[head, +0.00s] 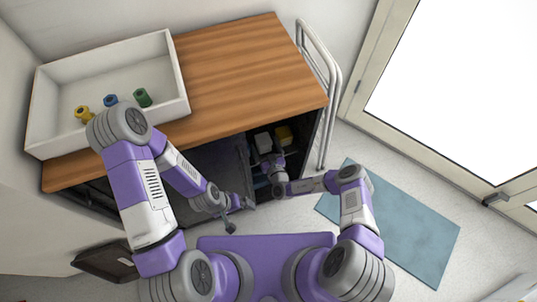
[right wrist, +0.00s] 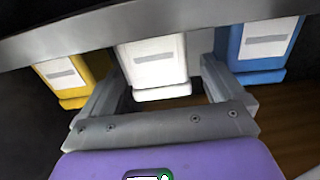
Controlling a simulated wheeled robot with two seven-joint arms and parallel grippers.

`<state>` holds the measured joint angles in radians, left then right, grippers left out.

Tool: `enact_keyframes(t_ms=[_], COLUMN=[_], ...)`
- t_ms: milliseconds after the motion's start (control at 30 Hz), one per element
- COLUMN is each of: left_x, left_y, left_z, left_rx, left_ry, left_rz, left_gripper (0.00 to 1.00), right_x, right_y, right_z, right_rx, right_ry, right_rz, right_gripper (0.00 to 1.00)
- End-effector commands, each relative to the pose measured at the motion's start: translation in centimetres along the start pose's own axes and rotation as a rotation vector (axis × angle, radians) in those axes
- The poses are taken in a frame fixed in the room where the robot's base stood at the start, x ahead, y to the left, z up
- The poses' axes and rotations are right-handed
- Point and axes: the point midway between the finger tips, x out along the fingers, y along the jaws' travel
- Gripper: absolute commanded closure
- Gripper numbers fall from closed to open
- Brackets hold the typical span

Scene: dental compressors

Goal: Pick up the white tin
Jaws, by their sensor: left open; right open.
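The white tin (head: 263,142) stands inside the open cabinet, beside a yellow tin (head: 284,134). In the right wrist view the white tin (right wrist: 155,65) has a pale grey label and stands between the yellow tin (right wrist: 75,80) and a blue tin (right wrist: 263,50). My right gripper (head: 270,157) reaches into the cabinet. Its open fingers (right wrist: 158,88) point at the white tin, one toward each side, with nothing held. Whether they touch it I cannot tell. My left gripper (head: 240,214) is open and empty in front of the cabinet.
The wooden cabinet top (head: 235,75) bears a white tray (head: 62,105) with yellow, blue and green items. A metal rail (head: 328,80) stands at the right side. A blue mat (head: 410,230) lies on clear floor.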

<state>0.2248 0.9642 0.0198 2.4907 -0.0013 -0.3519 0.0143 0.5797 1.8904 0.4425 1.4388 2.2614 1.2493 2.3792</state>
Motion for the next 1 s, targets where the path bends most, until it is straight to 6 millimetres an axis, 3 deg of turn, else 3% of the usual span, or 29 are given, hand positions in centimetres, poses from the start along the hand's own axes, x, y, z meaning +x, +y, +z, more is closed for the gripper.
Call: enact_keyframes(t_ms=[200, 567, 1000], left_x=[0.7, 0.7, 0.7], left_y=[-0.3, -0.3, -0.3], left_z=[0.0, 0.0, 0.0], left_rx=[0.0, 0.0, 0.0], left_ry=[0.0, 0.0, 0.0], left_rz=[0.0, 0.0, 0.0], left_gripper=[0.0, 0.0, 0.0], right_x=[2.3, 2.7, 2.7], right_y=[0.0, 0.0, 0.0], right_z=[0.1, 0.0, 0.0], right_rx=[-0.001, 0.001, 0.001], right_ry=[0.001, 0.0, 0.0], right_rz=[-0.001, 0.0, 0.0], right_gripper=[0.04, 0.04, 0.71])
